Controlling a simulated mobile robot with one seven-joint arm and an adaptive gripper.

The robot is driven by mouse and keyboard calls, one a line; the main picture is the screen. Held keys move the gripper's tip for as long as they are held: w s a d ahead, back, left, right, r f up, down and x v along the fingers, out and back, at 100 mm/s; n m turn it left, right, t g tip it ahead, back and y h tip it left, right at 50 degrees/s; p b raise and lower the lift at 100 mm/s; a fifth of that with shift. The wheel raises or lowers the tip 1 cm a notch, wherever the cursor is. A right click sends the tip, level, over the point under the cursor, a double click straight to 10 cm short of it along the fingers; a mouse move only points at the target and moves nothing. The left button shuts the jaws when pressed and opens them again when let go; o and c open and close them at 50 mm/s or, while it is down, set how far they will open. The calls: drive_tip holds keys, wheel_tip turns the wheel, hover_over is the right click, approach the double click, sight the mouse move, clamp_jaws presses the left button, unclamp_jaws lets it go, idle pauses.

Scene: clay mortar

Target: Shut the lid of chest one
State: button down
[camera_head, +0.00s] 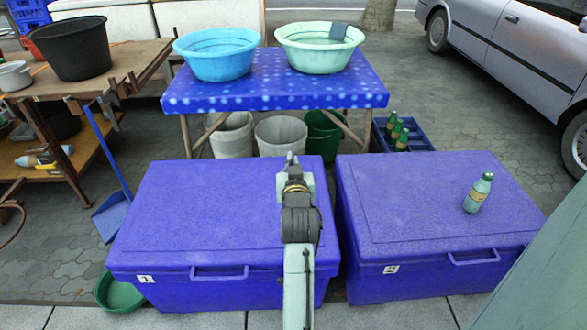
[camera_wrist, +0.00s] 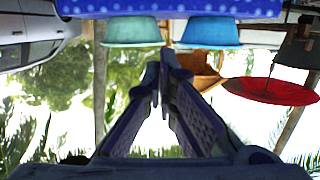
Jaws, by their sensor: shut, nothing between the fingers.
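Chest one (camera_head: 165,270) is the blue chest on the left, with a white label "1" on its front. Its lid (camera_head: 215,205) lies flat over the chest and looks shut, with no gap visible along the front. My gripper (camera_head: 292,158) is in front of the right part of the lid in the head view, and my arm hides part of the chest's right front. Whether it touches the lid cannot be told. In the wrist view my gripper's fingers (camera_wrist: 164,62) meet at their tips, with nothing between them.
Chest two (camera_head: 365,285) stands close on the right, lid down, with a bottle (camera_head: 478,193) on it. Behind is a table (camera_head: 270,92) with two basins, buckets (camera_head: 281,135) under it and a bottle crate (camera_head: 420,137). A wooden shelf (camera_head: 105,72) and a dustpan (camera_head: 110,217) are left.

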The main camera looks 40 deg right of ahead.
drive_tip(key=shift+s+a+f+p, duration=0.1)
drive_tip(key=shift+f+p, duration=0.1)
drive_tip(key=shift+f, duration=0.75)
drive_tip(key=shift+s+a+f+p, duration=0.1)
drive_tip(key=shift+f+p, duration=0.05)
drive_tip(key=shift+f, duration=0.75)
drive_tip(key=s+a+f+b, duration=0.2)
drive_tip(key=s+f+b, duration=0.1)
drive_tip(key=f+b, duration=0.3)
drive_tip(key=s+a+f+b, duration=0.2)
drive_tip(key=s+f+b, duration=0.1)
drive_tip(key=f+b, duration=0.3)
drive_tip(key=shift+f, duration=0.75)
drive_tip(key=shift+a+r, duration=0.1)
drive_tip(key=shift+r, duration=0.05)
